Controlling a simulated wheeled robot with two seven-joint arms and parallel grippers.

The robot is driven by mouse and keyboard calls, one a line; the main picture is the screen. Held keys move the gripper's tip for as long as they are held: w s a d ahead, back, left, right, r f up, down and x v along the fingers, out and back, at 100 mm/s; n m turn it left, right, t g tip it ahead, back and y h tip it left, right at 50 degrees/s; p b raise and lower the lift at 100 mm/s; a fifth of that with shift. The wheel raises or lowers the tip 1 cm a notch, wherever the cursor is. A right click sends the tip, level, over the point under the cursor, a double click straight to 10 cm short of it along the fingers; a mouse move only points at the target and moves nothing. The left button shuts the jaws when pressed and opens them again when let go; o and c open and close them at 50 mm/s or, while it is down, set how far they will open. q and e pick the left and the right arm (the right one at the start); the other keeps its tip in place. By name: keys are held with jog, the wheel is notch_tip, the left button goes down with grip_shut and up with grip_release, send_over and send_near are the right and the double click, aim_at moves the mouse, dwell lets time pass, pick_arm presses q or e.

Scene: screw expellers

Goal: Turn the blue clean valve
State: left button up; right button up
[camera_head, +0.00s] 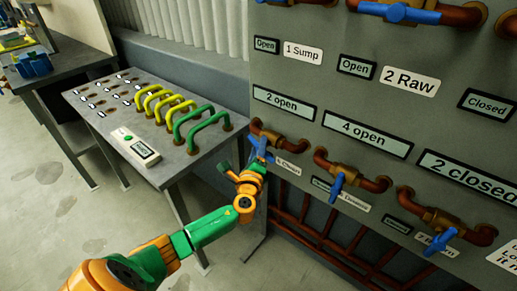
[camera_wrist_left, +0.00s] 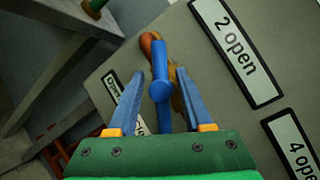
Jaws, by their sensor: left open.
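The clean valve is the leftmost of the lower row on the grey panel, and its blue handle (camera_head: 262,143) sits on a brass and copper pipe. A partly covered label (camera_head: 288,166) beside it seems to read Clean. My left gripper (camera_head: 245,167) is at this valve, reaching in from the lower left. In the left wrist view my left gripper (camera_wrist_left: 160,76) is open, with blue fingers on either side of the blue handle (camera_wrist_left: 160,62). The handle lies between the fingers with gaps visible; I cannot tell whether either touches. My right gripper is out of view.
Other blue-handled valves (camera_head: 336,187) (camera_head: 440,241) stand to the right, and more (camera_head: 398,12) above. A grey table (camera_head: 165,165) with yellow and green handles stands left of the panel. Red pipes (camera_head: 320,235) run below. The floor at left is clear.

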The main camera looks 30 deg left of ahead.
pick_arm(q)
jog(key=shift+w, duration=0.3)
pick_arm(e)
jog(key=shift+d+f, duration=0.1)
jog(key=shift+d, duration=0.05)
pick_arm(q)
grip_shut()
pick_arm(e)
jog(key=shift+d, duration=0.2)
pick_arm(q)
jog(key=shift+s+n+g+h+p, duration=0.1)
jog(key=shift+n+g+h+p, duration=0.4)
jog(key=shift+n+p, duration=0.65)
jog(key=shift+f+n+g+h+p, duration=0.1)
jog(key=shift+n+g+h+p, duration=0.2)
jog(key=shift+n+g+p, duration=0.65)
jog(key=shift+f+t+p, duration=0.15)
jog(key=shift+t+p, duration=0.1)
jog(key=shift+p, duration=0.25)
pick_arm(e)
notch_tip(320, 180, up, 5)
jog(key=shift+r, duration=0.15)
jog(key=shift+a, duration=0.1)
pick_arm(q)
jog(key=shift+f, duration=0.1)
